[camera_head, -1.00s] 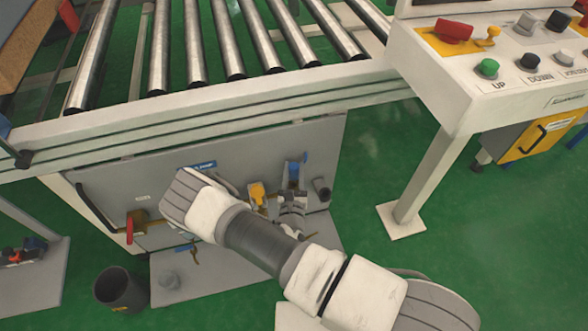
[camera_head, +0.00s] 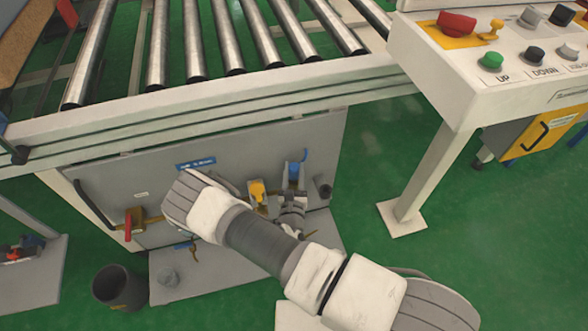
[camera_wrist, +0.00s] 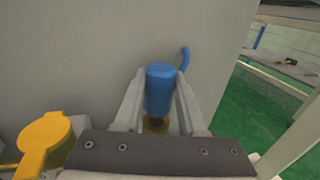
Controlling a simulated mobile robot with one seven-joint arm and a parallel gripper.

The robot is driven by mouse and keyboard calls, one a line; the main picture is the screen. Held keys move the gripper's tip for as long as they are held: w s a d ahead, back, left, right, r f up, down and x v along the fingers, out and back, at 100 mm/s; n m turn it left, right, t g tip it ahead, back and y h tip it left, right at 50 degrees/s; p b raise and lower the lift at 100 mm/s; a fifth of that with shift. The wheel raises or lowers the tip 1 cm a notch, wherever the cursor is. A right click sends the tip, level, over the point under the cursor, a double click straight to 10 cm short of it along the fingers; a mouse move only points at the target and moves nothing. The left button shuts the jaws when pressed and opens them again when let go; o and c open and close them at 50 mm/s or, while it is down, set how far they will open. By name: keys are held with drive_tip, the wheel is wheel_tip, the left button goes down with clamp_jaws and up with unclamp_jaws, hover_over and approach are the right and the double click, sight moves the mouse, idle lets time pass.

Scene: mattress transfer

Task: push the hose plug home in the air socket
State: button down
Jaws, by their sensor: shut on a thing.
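The hose plug, a blue cylinder (camera_wrist: 160,88), stands between my gripper's two pale fingers in the wrist view, with the fingers against its sides. My gripper (camera_wrist: 158,100) is shut on it. A brass part (camera_wrist: 155,125) shows below the blue body, partly hidden by the gripper. A short blue hose end (camera_wrist: 185,58) curves up behind the right finger. In the head view my gripper (camera_head: 292,194) is in front of the grey panel, with the blue plug (camera_head: 294,172) above it. I cannot make out the air socket or how deep the plug sits.
A yellow valve handle (camera_wrist: 45,140) is close to the left of my gripper. A dark grey stub (camera_head: 323,187) is on its right. The grey panel (camera_head: 120,180) carries a red-handled valve (camera_head: 130,222). A roller conveyor (camera_head: 230,80) is above; green floor lies open to the right.

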drive_tip(key=shift+f+b, duration=0.65)
drive_tip(key=shift+f, duration=0.45)
drive_tip(key=shift+c, duration=2)
unclamp_jaws()
drive_tip(key=shift+s, duration=0.15)
